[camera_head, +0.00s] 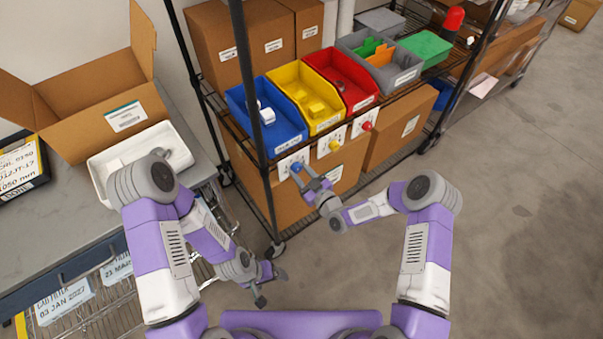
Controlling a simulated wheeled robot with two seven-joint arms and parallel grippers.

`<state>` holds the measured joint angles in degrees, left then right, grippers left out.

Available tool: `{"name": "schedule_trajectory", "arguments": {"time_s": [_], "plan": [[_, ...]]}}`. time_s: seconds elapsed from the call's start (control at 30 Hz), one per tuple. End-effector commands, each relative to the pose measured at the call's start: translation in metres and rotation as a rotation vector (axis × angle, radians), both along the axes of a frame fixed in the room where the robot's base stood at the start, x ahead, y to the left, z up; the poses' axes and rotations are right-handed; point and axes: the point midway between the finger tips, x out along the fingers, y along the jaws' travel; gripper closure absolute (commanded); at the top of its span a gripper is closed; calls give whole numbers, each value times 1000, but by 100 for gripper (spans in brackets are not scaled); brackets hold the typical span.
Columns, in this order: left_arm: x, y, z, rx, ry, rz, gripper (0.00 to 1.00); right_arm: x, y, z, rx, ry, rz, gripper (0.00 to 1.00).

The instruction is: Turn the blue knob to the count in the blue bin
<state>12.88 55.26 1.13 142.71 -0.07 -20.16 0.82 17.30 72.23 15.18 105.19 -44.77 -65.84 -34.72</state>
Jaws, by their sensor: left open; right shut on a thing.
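The blue bin (280,122) stands at the left end of a row of bins on the rack shelf. Several white pieces (265,112) lie inside it; they are too small to count surely. The blue knob (296,167) sits on a white dial plate (290,160) on the shelf edge below that bin. My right gripper (299,175) is at the blue knob, shut on it, and partly covers it. The dial marks cannot be read. My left gripper (269,287) is open and empty, low over the floor beside the workbench.
Yellow (297,77), red (355,92) and grey (400,72) bins continue the row. A yellow knob (335,145) and a red knob (367,125) sit nearby. A rack post (251,85) stands left of the blue knob. The floor (500,230) at right is clear.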

Motion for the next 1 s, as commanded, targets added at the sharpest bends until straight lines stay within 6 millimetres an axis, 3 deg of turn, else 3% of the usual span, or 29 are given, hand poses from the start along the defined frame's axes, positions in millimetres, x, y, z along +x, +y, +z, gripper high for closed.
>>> {"name": "schedule_trajectory", "arguments": {"time_s": [0.03,0.07,0.23,0.57,1.0], "plan": [[0,0,0,0,0,0,13,-1,0,-2,-1,5,1,92],[0,0,0,0,0,0,13,-1,0,-2,-1,5,1,60],[0,0,0,0,0,0,13,-1,0,-1,-1,5,0,36],[0,0,1,0,0,0,13,-4,-3,-1,0,4,0,36],[0,0,13,0,0,0,13,-56,-41,-1,-1,6,0,36]]}}
